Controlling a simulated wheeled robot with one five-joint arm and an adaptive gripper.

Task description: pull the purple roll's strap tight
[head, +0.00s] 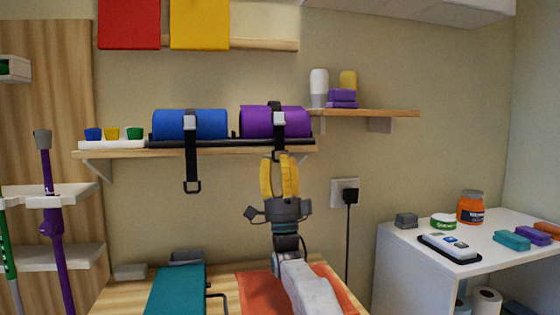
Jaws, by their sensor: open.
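The purple roll (258,122) lies on the wall shelf, right of the blue roll (210,124). Its black strap (275,144) runs over the roll through a grey buckle (275,118), and its tail hangs below the shelf edge. My gripper (278,157), with yellow fingers, points up just below the shelf. It is open, with its fingertips around or in front of the strap's tail; I cannot tell which. The lower end of the tail is hidden by my fingers.
The blue roll's strap (192,163) hangs left of my gripper and ends in a loop. Small coloured cups (112,134) stand at the shelf's left. A higher shelf (385,113) is at the right. A black cable (350,235) runs down from a wall socket (343,190).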

